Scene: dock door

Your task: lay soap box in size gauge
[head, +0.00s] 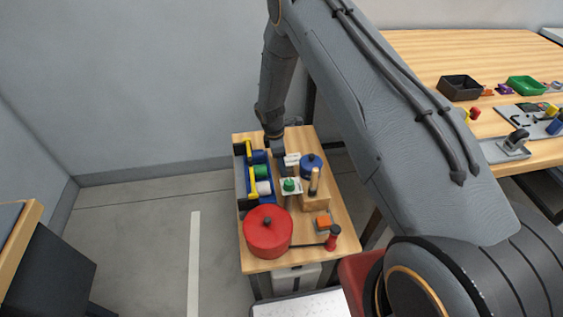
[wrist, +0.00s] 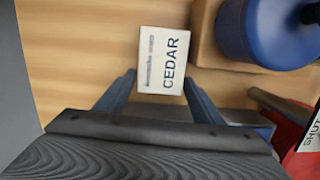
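The soap box appears to be the small white box with CEDAR printed on it (wrist: 164,58). In the wrist view it sits between the two fingertips of my gripper (wrist: 160,77), which meet its left and right sides with no visible gap, so the gripper looks shut on it. In the head view the white box (head: 292,160) shows beside my gripper (head: 281,153) near the back of the small wooden table (head: 305,240). I cannot tell whether it touches the table. No part is clearly recognisable as the size gauge.
A dark rack (head: 241,182) with yellow dividers holds green, white and blue items along the table's left side. A blue pot (head: 311,164), a wooden block (head: 316,203), a white plate with a green item (head: 291,187) and a red pot (head: 267,231) crowd the table.

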